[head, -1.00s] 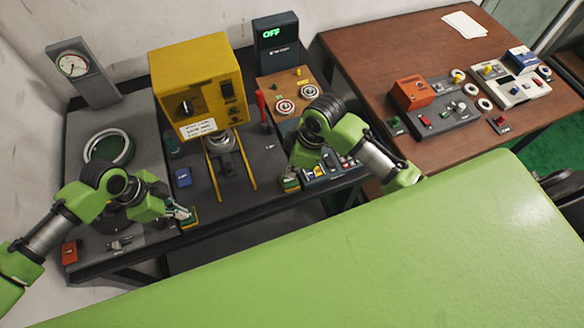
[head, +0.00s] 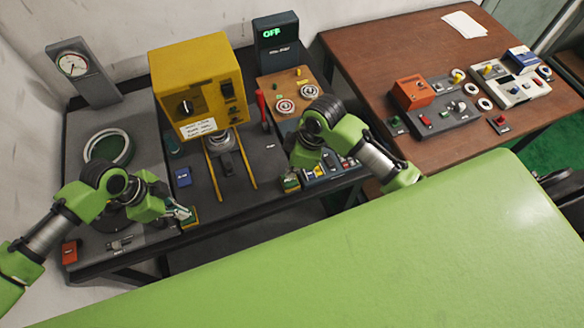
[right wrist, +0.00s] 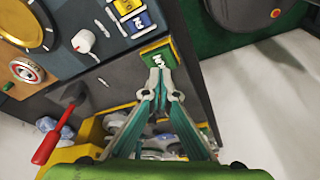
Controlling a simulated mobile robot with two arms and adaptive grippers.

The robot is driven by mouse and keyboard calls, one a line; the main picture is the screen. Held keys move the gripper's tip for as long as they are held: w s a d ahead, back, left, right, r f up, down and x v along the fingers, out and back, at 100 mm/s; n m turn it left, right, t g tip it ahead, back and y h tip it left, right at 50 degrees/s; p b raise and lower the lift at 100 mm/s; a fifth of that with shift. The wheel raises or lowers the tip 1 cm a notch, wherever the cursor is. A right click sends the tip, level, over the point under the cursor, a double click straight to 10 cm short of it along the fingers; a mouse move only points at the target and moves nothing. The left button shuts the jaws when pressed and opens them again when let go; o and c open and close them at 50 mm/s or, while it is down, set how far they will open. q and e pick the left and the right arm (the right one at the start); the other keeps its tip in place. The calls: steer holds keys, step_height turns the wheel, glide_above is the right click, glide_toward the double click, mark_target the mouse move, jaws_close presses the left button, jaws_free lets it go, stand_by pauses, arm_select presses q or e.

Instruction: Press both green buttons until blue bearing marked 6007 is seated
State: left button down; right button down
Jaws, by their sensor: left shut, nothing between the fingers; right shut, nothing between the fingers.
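The yellow press (head: 190,90) stands on the dark bench, with two yellow rails running forward from it. A grey round part (head: 222,140) shows under its head; the blue bearing marked 6007 cannot be made out. My left gripper (head: 183,212) is shut and empty at the left green button box (head: 191,223). My right gripper (right wrist: 161,85) is shut and empty, its tips at the near edge of the right green button (right wrist: 158,58) in the right wrist view. In the head view my right arm partly covers that button box (head: 291,187). Whether either button is pressed down cannot be told.
A dial gauge (head: 75,66) and a green-and-grey ring (head: 108,147) are at the left. A red lever (head: 261,107) stands right of the press. A display (head: 276,45) reads OFF. A brown table (head: 370,50) with control boxes lies right.

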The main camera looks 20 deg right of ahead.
steer(key=shift+d+x, duration=0.25)
steer(key=shift+x, duration=1)
steer(key=shift+s, duration=0.2)
steer(key=shift+r, duration=0.1)
